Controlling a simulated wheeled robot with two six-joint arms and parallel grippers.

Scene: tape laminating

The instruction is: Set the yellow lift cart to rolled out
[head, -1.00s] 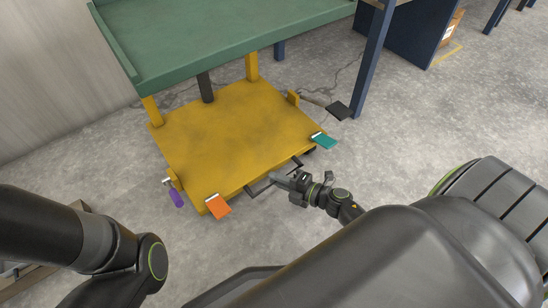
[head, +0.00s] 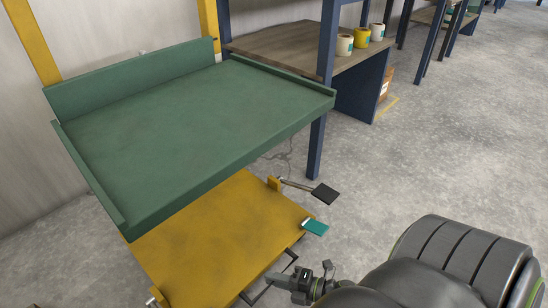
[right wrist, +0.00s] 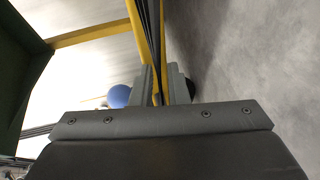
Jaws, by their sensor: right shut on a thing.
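The yellow lift cart (head: 212,232) stands low on the floor at the lower middle of the head view, partly cut off by the lower edge. Its green tray top (head: 190,125) is raised above the yellow deck. A dark bar handle (head: 289,259) sits at its near edge. My right gripper (head: 274,279) is at this handle, shut on it. The right wrist view shows the two fingers (right wrist: 160,84) with dark bars and a yellow edge between and beside them. My left gripper is not in view.
A teal pedal (head: 315,227) and a black pedal (head: 325,194) stick out from the cart's right side. Grey floor (head: 440,150) to the right is clear.

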